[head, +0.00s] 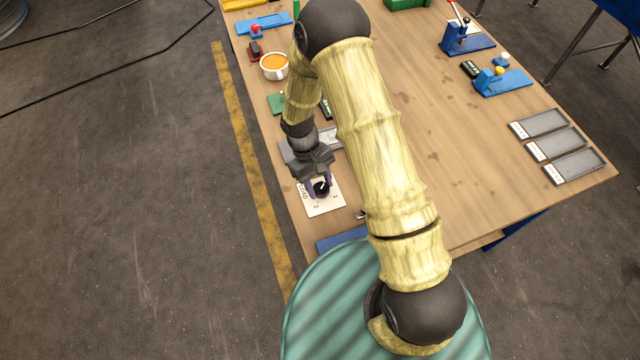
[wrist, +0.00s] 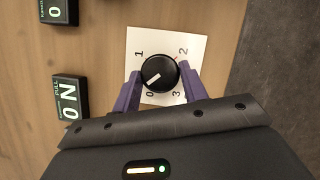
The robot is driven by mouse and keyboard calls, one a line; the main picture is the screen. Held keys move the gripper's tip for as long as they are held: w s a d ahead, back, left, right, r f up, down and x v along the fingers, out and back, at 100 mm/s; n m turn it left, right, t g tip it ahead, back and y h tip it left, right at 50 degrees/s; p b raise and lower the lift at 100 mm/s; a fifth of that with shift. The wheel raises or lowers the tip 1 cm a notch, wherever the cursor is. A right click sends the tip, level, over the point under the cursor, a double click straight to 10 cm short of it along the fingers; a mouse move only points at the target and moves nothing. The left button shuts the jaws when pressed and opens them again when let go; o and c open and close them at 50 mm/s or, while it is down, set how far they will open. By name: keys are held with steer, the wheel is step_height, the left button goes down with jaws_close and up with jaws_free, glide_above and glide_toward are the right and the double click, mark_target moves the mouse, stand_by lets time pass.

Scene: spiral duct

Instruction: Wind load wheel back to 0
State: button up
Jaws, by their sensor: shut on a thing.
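The load wheel is a round black knob (wrist: 160,72) with a white pointer line, on a white card (wrist: 135,40) printed 0, 1, 2 and 3. In the wrist view the pointer slants to the lower left, nearest the 0 but tilted somewhat towards the 1 side. In the head view the knob (head: 321,188) and card (head: 323,207) lie near the table's left edge. My gripper (wrist: 160,82) is shut on the knob, its purple fingers on either side. My gripper (head: 320,185) partly hides the knob in the head view.
Two small dark display boxes (wrist: 70,97) stand left of the card in the wrist view. Grey trays (head: 556,146) lie at the right. The table's middle right is clear.

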steer(key=n, duration=0.2)
steer(key=n+t+h+b, duration=0.1)
steer(key=n, duration=0.2)
steer(key=shift+a+t, duration=0.2)
steer(key=shift+t, duration=0.1)
stand_by(0.4)
steer(key=o, duration=1)
steer(key=shift+s, duration=0.1)
steer(key=shift+c, duration=0.2)
steer(key=b+v, duration=0.2)
steer(key=v, duration=1.5)
steer(key=shift+a+b, duration=0.35)
steer(key=shift+b, duration=0.05)
steer(key=shift+r, duration=0.1)
